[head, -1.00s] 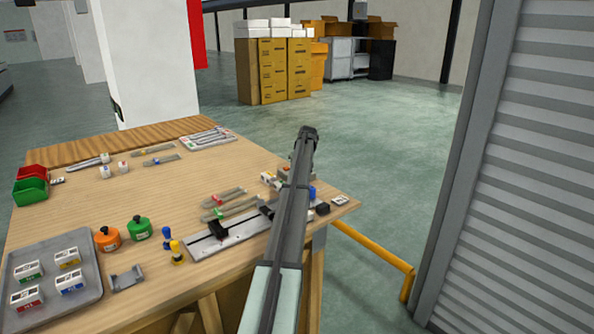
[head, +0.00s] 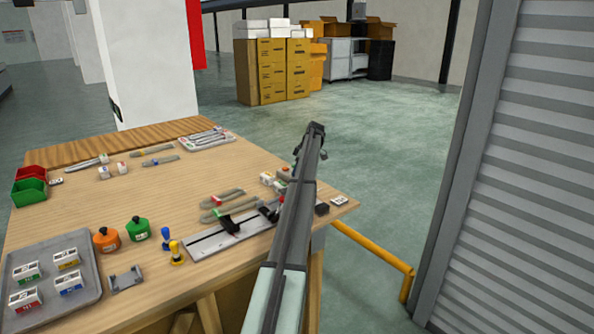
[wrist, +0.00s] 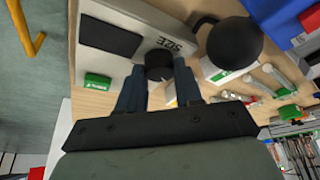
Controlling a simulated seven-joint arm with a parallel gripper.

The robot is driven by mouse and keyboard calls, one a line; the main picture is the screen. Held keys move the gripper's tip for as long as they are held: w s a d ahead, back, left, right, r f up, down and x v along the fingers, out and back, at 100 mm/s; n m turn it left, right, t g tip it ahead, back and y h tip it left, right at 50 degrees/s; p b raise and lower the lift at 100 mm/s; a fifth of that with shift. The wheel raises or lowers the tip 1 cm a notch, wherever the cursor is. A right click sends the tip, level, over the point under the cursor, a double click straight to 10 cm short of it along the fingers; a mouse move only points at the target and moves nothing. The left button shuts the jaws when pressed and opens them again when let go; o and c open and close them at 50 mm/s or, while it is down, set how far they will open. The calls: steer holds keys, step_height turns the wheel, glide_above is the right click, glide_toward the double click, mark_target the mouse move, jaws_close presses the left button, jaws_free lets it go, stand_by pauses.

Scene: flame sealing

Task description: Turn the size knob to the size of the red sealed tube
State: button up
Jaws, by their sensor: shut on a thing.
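The black size knob (wrist: 159,60) sits on a light plate (wrist: 185,22) marked "SIZE" in the wrist view. My gripper (wrist: 159,72) is shut on the knob, one dark finger on each side. In the head view my own arm hides the knob and my fingertips. A tube with a red mark (head: 214,201) lies on the table left of the arm, behind the metal rail (head: 205,243). I cannot tell whether it is the red sealed tube or read its size.
Black blocks (head: 229,225) stand on the rail. Orange (head: 106,240) and green (head: 138,229) jars and a grey tray (head: 88,297) of small boxes are at the left. In the wrist view a large round black part (wrist: 234,43) is close beside my right finger.

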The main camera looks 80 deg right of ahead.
steer(key=shift+n, duration=0.5)
steer(key=o, duration=1)
steer(key=v, duration=1.3)
steer(key=shift+s+d+r, duration=0.1)
steer(key=shift+d+r, duration=0.15)
steer(key=shift+r, duration=0.1)
